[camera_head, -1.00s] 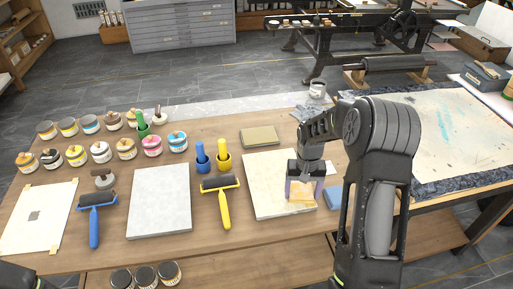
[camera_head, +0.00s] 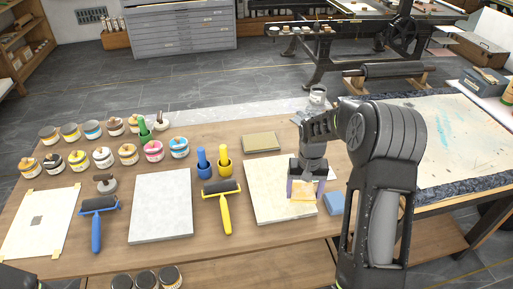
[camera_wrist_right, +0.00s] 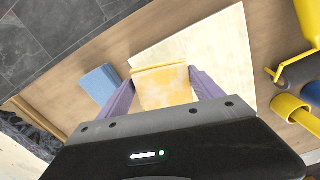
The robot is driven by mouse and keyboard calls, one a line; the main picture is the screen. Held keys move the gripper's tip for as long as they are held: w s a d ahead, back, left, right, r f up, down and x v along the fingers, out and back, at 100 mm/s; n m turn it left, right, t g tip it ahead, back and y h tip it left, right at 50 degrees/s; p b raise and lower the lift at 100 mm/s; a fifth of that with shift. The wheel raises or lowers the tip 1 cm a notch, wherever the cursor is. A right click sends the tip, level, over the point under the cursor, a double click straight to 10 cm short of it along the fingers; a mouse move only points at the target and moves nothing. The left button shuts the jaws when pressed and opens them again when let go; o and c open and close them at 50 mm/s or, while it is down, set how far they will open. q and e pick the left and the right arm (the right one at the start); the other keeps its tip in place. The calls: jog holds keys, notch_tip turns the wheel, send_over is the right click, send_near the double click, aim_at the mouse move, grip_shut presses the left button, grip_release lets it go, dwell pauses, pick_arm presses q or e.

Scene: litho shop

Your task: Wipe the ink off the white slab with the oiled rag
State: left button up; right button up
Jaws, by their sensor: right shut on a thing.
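The pale cream-white slab (camera_head: 262,193) lies on the wooden table right of centre in the head view. It also shows in the right wrist view (camera_wrist_right: 228,58), with no clear ink mark that I can make out. My right gripper (camera_head: 305,193) is shut on a yellow-orange rag (camera_head: 303,188), over the slab's right part. In the right wrist view the rag (camera_wrist_right: 163,88) sits between the two purple fingers and appears to lie on or just above the slab. The gripper and arm hide some of the slab's right side. My left gripper is out of view.
A grey-white slab (camera_head: 161,206) lies left of the yellow roller (camera_head: 224,204). A blue block (camera_head: 335,203) is close beside the cream slab's right edge. Yellow (camera_head: 225,164) and blue holders stand behind the yellow roller. Several ink cans fill the back left.

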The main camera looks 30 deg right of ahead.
notch_tip(320, 180, up, 5)
jog(key=p, duration=0.2)
jog(key=shift+p, duration=0.35)
jog(key=shift+f, duration=0.1)
